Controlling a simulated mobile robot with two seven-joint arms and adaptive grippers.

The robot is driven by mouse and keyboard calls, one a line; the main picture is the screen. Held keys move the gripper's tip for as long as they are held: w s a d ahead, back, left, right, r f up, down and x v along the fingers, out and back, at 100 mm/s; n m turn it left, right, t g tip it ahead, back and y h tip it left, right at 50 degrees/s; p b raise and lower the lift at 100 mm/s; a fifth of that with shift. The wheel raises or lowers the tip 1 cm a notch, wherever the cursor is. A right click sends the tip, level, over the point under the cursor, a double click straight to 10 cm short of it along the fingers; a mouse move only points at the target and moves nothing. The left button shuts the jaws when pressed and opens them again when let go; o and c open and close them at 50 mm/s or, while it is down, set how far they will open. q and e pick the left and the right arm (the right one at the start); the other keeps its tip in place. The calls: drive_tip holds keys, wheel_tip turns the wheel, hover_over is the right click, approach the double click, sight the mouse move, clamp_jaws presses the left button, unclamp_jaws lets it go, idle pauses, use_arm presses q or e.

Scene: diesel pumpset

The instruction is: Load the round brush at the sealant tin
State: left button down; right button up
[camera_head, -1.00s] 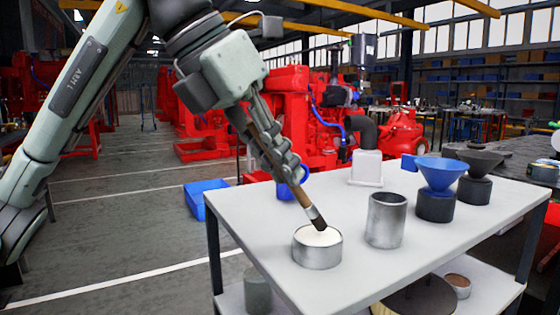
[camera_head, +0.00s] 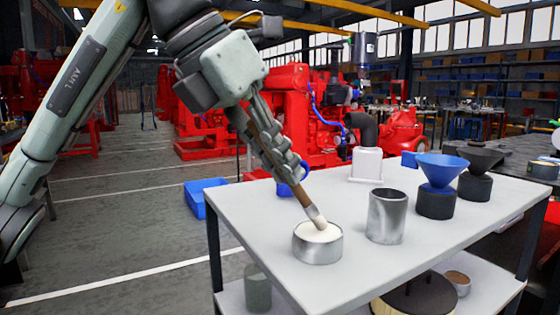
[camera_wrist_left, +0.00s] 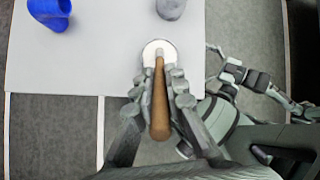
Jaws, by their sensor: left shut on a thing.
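The round brush (camera_head: 304,196) has a brown wooden handle and a metal ferrule, and it slants down to the right. Its bristle tip looks pale and meets the white surface inside the sealant tin (camera_head: 317,252), a short open metal tin near the table's front left. My left gripper (camera_head: 292,172) is shut on the brush handle, above and left of the tin. In the left wrist view the handle (camera_wrist_left: 160,105) lies between the fingers (camera_wrist_left: 158,80), with the tin (camera_wrist_left: 149,51) beyond. Parts of my other arm show there at right; its gripper's state is unclear.
A taller metal cup (camera_head: 386,217) stands just right of the tin. Behind are a blue funnel (camera_head: 440,173) on a dark holder, a dark funnel (camera_head: 477,160), a white block (camera_head: 367,166) and a blue cup (camera_head: 287,188). The white table's (camera_head: 350,282) front strip is clear.

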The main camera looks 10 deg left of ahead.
use_arm(q)
drive_tip(key=shift+f, duration=0.1)
idle(0.4)
drive_tip(key=shift+r+p, duration=2.85)
drive_tip(key=shift+r, duration=0.75)
drive_tip(key=shift+f, duration=0.1)
